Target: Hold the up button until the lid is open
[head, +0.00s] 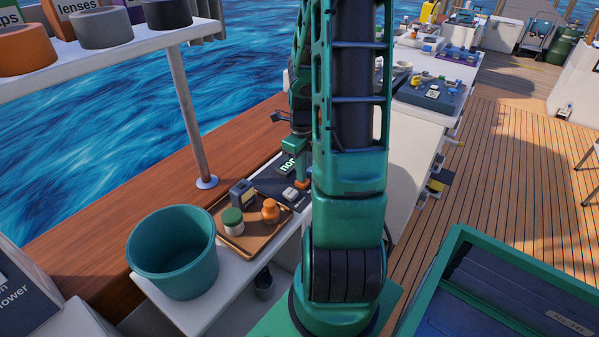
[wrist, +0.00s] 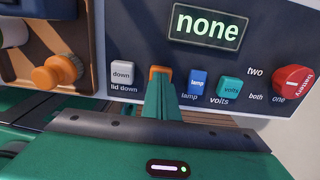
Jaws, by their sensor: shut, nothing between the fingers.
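In the wrist view, a dark control panel (wrist: 140,30) holds a row of buttons. An orange button (wrist: 160,71) sits between the white down button (wrist: 122,74), labelled "lid down", and the blue lamp button (wrist: 197,82). My gripper (wrist: 161,84) is shut and empty, its green fingertips at the orange button and covering its lower part and any label. I cannot tell whether the button is pressed in. The display (wrist: 208,27) reads "none". In the head view, my gripper (head: 302,178) is at the panel, partly behind my arm. I cannot make out the hatch lid.
A teal volts button (wrist: 230,89) and a red battery switch (wrist: 291,80) are on the panel's right. In the head view, a brown tray (head: 247,250) with a green-lidded jar (head: 232,220) and an orange knobbed item (head: 270,211) lies beside it. A teal bucket (head: 172,252) stands nearer.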

